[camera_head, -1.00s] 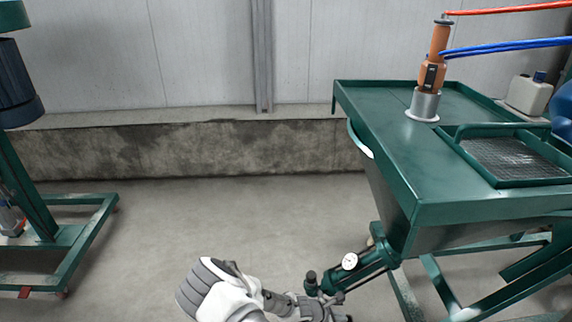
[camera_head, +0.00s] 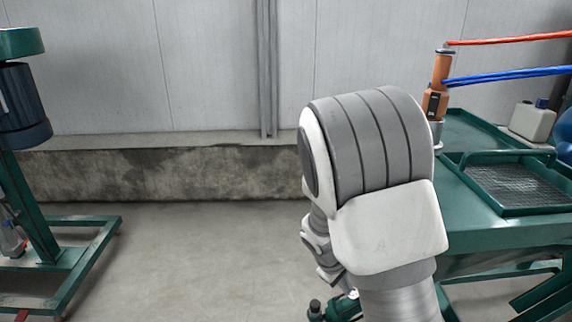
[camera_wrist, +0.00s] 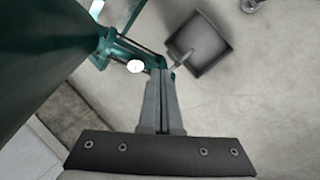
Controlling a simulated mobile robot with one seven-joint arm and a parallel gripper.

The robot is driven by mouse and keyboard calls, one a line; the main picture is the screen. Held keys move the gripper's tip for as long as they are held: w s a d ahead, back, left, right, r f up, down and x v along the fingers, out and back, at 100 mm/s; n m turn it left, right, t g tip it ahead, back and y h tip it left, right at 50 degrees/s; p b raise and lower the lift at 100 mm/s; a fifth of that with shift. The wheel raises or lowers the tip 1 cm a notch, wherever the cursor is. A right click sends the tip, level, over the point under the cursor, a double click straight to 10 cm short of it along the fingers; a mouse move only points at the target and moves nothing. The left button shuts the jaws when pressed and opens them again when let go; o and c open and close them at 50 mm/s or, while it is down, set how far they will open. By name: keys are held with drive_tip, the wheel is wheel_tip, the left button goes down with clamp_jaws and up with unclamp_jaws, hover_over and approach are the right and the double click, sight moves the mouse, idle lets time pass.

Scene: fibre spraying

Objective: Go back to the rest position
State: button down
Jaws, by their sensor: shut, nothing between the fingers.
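My gripper (camera_wrist: 163,103) is in the wrist view, pointing down over the floor. Its two grey fingers are together with nothing between them. In the head view my arm rises large in front of the green table, and my gripper is hidden there. An orange spray tool (camera_head: 438,88) stands upright in a metal holder (camera_head: 437,132) on the green table, apart from my gripper.
The green table (camera_head: 520,233) with a mesh tray (camera_head: 515,186) fills the right. Red (camera_head: 510,38) and blue (camera_head: 515,75) hoses run to the spray tool. A green machine frame (camera_head: 60,258) stands left. A pump with a round gauge (camera_wrist: 136,66) is near the fingers.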

drive_tip(key=s+r+m+t+y, duration=0.15)
drive_tip(key=s+r, duration=0.25)
drive_tip(key=r, duration=0.4)
drive_tip(key=s+r+m+y, duration=0.1)
drive_tip(key=s+r+m, duration=0.2)
drive_tip(key=s+r, duration=0.35)
drive_tip(key=s+r+m+t+y, duration=0.2)
drive_tip(key=s+r+m, duration=0.1)
drive_tip(key=s+r, duration=0.75)
wheel_tip(320, 180, up, 18)
drive_tip(key=p, duration=1.9)
drive_tip(key=shift+s+a, duration=0.15)
drive_tip(key=shift+a, duration=0.1)
drive_tip(key=shift+d+h, duration=0.2)
drive_tip(key=shift+h, duration=0.05)
